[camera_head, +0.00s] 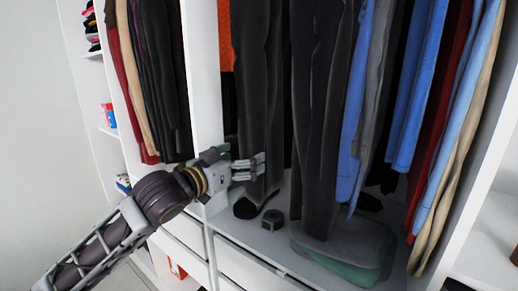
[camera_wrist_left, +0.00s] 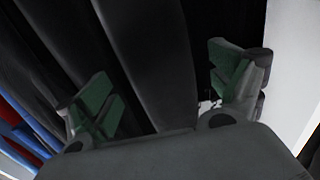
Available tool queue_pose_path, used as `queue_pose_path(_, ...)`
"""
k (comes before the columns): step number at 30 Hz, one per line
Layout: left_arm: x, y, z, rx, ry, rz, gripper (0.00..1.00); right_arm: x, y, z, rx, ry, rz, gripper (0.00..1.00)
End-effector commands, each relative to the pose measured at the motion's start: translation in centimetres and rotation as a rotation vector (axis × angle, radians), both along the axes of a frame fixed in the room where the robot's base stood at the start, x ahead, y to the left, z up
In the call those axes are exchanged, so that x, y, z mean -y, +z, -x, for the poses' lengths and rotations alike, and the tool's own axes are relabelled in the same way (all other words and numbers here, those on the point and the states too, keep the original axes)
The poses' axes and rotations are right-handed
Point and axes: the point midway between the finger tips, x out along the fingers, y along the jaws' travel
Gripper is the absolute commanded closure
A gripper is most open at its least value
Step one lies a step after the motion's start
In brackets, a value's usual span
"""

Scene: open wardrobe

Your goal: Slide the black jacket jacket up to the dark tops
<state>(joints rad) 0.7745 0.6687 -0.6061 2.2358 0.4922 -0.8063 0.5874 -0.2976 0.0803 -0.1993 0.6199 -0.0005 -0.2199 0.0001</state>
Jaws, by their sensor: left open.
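A long black garment (camera_head: 258,75), which I take for the black jacket, hangs at the left of the middle bay. A second long black garment (camera_head: 318,95) hangs to its right, with a gap between them. Dark tops (camera_head: 162,75) hang in the left bay, beyond a white divider. My left gripper (camera_head: 261,166) is open at the lower part of the first black garment. In the left wrist view, dark cloth (camera_wrist_left: 150,60) fills the space between and beyond the two spread fingers (camera_wrist_left: 165,90). I cannot tell whether they touch it. The hanging rail and garment tops are out of view.
The white divider (camera_head: 205,75) stands just left of the gripper. Blue garments (camera_head: 408,90) and red and beige ones hang to the right. A small dark round item (camera_head: 272,219) and a grey-green folded item (camera_head: 350,255) lie on the wardrobe floor, above drawers (camera_head: 250,272).

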Motion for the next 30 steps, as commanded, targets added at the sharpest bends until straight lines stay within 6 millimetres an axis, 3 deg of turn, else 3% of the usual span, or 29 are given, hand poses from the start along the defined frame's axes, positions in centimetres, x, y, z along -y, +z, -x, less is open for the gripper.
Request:
queue_pose_path(6,1.5,0.1,-2.0,-0.002,0.000,0.000,0.07,-1.0,0.5,0.3,-0.004,0.000,-0.010,0.60)
queue_pose_path(18,3.8,0.1,-5.1,-0.001,0.000,0.000,0.07,-0.1,1.3,0.3,-0.004,0.001,-0.001,0.60)
queue_pose_path(30,4.5,0.0,-6.1,0.000,0.001,-0.001,0.07,0.4,1.4,0.3,-0.003,0.000,0.004,0.60)
